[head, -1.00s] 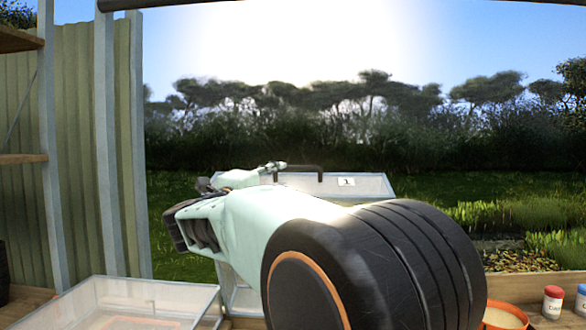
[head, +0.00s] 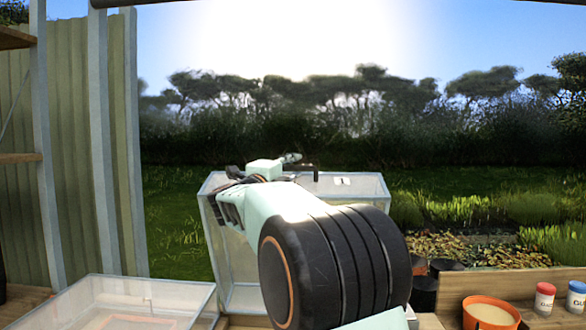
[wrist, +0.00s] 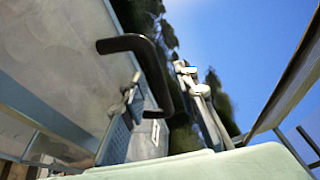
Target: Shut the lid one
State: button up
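The lid one (head: 365,188) is a clear panel with a pale frame, a white label marked 1 and a black bar handle (head: 304,166). It stands raised behind my arm, and much of it is hidden by the arm. In the wrist view the lid (wrist: 50,60) fills the left side, with the bent black handle (wrist: 150,60) standing out from it. My gripper (head: 288,160) is at the top of the lid, by the handle. In the wrist view my gripper (wrist: 162,82) has its fingers apart, one on each side of the handle; I cannot tell whether either touches it.
An open clear-walled box (head: 120,300) stands at the front left. An orange pot (head: 490,312) and two small jars, red-capped (head: 544,298) and blue-capped (head: 576,298), stand at the front right. Black pots (head: 424,290) stand beyond my arm. A fence panel (head: 85,150) rises at left.

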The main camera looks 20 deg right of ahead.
grip_shut()
jog(key=shift+f, duration=0.1)
dwell(0.3)
